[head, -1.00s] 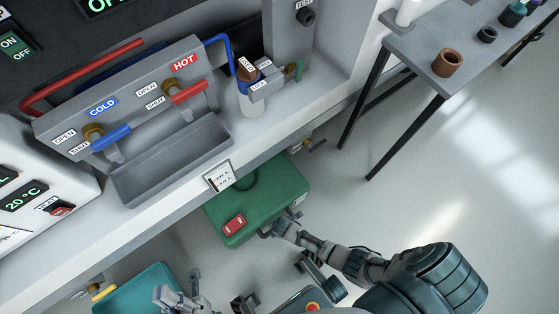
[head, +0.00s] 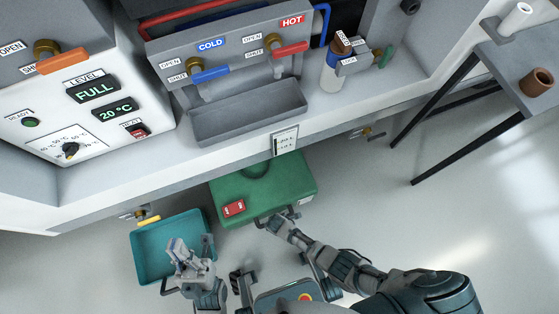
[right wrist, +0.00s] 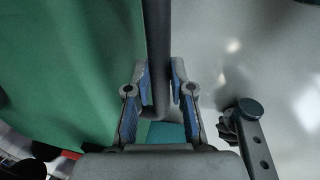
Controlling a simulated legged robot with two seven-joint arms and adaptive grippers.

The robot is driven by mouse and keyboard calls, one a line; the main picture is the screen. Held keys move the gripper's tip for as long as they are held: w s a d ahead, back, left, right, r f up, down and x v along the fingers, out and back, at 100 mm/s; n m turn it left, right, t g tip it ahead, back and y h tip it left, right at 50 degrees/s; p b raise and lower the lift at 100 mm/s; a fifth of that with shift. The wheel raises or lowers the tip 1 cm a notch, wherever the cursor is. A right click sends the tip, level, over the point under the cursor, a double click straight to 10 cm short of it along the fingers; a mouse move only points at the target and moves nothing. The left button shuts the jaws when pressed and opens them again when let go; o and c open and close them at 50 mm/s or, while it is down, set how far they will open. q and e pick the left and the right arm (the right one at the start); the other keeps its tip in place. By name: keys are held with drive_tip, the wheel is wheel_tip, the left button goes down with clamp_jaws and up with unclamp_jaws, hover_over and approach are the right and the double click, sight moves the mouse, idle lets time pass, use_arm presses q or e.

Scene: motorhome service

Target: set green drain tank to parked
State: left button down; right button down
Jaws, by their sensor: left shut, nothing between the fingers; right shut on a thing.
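The green drain tank (head: 300,183) stands on the floor in front of the counter, its far edge close under it. My right gripper (head: 264,219) is at the tank's near side. In the right wrist view its fingers (right wrist: 160,95) are shut on the dark bar handle (right wrist: 157,45), with the green tank wall (right wrist: 60,70) to the left. My left gripper (head: 176,248) is shut and empty above the teal tray (head: 145,262).
The teal tray lies just left of the tank, under a yellow-handled valve (head: 148,220). Another valve (head: 368,133) is right of the tank under the counter. A small card (head: 285,140) hangs on the counter edge. A grey table (head: 515,75) stands at the right; floor there is clear.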

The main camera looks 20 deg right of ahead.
drive_tip(key=shift+a, duration=0.25)
drive_tip(key=c, duration=1.3)
unclamp_jaws()
drive_tip(key=shift+c, duration=0.2)
drive_tip(key=o, duration=0.3)
drive_tip(key=shift+d, duration=0.3)
drive_tip(key=shift+s+r, duration=0.1)
drive_tip(key=shift+r, duration=0.4)
drive_tip(key=r, duration=0.3)
drive_tip(key=s+r, duration=0.1)
drive_tip(key=r, duration=0.3)
drive_tip(key=s+r, duration=0.1)
drive_tip(key=r, duration=0.2)
drive_tip(key=shift+s+r, duration=0.1)
drive_tip(key=shift+r, duration=0.25)
